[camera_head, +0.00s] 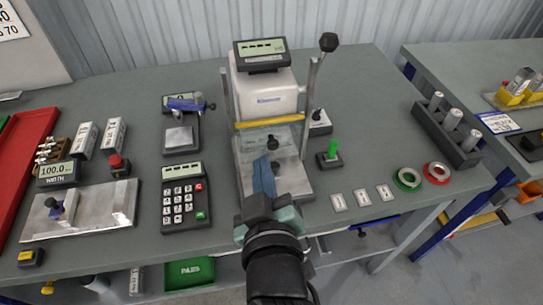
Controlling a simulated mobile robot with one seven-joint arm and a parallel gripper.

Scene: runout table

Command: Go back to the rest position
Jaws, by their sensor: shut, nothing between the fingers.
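My arm rises from the bottom centre of the head view. My gripper (264,175) points away over the front of the white press-like machine (265,88) at the middle of the table (350,95). The blue finger part shows as one narrow shape over the machine's metal base. It is shut, and I see nothing held in it. My wrist hides the table's front edge and part of the base. I cannot tell whether the fingertips touch anything.
A keypad (185,205) and a flat metal fixture (80,212) lie to the left. A green-handled block (330,156), green ring (408,179), red ring (437,173) and a rack of cylinders (448,132) are to the right. The machine's lever (328,42) stands up high.

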